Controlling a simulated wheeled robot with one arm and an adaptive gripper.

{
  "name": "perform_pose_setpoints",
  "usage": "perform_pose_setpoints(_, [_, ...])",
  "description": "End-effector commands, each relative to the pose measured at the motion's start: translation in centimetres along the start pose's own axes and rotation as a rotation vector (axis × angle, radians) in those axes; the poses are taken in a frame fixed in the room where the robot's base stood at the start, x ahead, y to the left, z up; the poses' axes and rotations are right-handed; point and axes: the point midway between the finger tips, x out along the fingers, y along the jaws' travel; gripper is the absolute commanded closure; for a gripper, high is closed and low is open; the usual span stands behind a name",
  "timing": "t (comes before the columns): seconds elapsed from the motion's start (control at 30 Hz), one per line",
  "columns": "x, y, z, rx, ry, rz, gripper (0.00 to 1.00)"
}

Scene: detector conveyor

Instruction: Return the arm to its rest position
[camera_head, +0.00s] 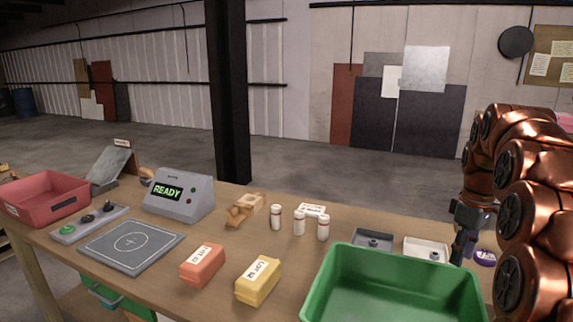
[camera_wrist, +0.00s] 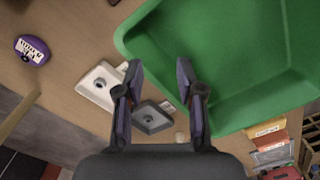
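My arm with copper-coloured links is folded at the right edge of the head view. My gripper (camera_head: 465,235) points down near the table's right side, behind the green bin (camera_head: 395,290). In the wrist view my gripper (camera_wrist: 159,78) has its two fingers spread apart, with nothing between them. The white tray (camera_wrist: 88,90) and the grey tray (camera_wrist: 147,128), each with a small round piece, lie on the table below it, near the left finger. The green bin (camera_wrist: 160,60) lies beyond and to the right.
A purple labelled item (camera_head: 485,257) lies right of my gripper. An orange block (camera_head: 203,265), a yellow block (camera_head: 259,281), white bottles (camera_head: 299,222) and a wooden piece (camera_head: 245,209) stand mid-table. A READY console (camera_head: 180,195), grey pad (camera_head: 130,246) and red bin (camera_head: 45,197) are left.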

Motion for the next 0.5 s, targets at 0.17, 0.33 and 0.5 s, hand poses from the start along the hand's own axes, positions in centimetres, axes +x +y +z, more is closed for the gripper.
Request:
perform_pose_setpoints(0.17, [-1.1, -4.9, 0.1, 0.049, -0.007, -0.009, 0.62])
perform_pose_setpoints(0.33, [-1.4, -10.0, 0.9, 0.111, -0.022, -0.021, 0.62])
perform_pose_setpoints(0.5, [-1.2, -14.9, 2.4, 0.177, -0.04, -0.029, 0.62])
